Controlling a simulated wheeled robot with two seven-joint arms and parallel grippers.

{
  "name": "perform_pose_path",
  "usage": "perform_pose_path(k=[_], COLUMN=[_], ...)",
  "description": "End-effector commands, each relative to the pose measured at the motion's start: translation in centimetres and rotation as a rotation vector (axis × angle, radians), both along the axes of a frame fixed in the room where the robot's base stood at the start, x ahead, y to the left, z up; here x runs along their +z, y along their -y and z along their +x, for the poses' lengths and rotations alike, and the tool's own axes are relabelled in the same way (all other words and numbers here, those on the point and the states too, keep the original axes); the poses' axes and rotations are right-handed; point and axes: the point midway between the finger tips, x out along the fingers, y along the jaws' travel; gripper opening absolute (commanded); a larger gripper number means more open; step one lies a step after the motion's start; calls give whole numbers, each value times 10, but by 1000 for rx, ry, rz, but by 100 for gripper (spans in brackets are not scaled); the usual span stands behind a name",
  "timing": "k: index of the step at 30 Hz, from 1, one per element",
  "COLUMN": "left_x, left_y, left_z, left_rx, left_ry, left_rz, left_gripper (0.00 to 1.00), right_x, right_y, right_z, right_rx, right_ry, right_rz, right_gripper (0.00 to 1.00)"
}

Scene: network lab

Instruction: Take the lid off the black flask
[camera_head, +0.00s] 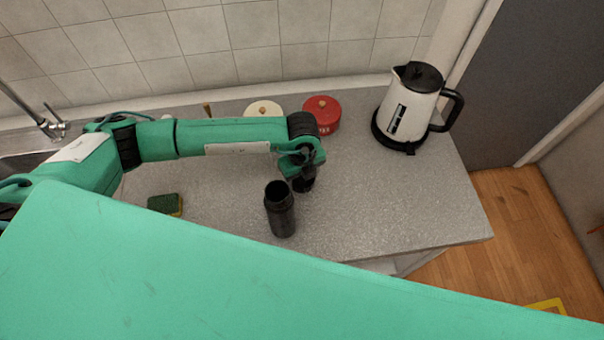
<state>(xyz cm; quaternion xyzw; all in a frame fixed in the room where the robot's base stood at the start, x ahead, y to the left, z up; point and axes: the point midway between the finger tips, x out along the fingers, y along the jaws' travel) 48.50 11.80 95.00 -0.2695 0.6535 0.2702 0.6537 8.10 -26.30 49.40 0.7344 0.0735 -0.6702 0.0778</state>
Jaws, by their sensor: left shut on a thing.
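The black flask (281,215) stands upright on the grey counter, and its dark mouth shows open at the top. My left gripper (303,178) is just to the right of and behind the flask's mouth, apart from it. It points down and is shut on a small black piece, which looks like the lid (304,186). The fingers and the lid are dark, so their exact outline is hard to tell. My right gripper is out of view.
A white kettle (408,105) stands on its black base at the counter's right. A red pot (323,112) and a cream pot (263,108) stand at the back. A sponge (165,204) lies left of the flask. The counter (405,205) is bare right of the flask.

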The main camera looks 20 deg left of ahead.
Motion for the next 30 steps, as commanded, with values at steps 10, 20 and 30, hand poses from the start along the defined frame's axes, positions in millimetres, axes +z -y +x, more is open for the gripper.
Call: perform_pose_path(k=[10, 20, 30], left_x=[-8, -10, -2], left_y=[0, 0, 1], left_z=[0, 0, 1], left_rx=[-2, -2, -2], left_ry=[1, 1, 3], left_rz=[-1, -1, -3], left_gripper=[34, 83, 83], right_x=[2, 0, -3], right_y=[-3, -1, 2], right_z=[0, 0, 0], right_rx=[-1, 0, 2], right_ry=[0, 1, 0], right_rz=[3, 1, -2], right_gripper=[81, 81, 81])
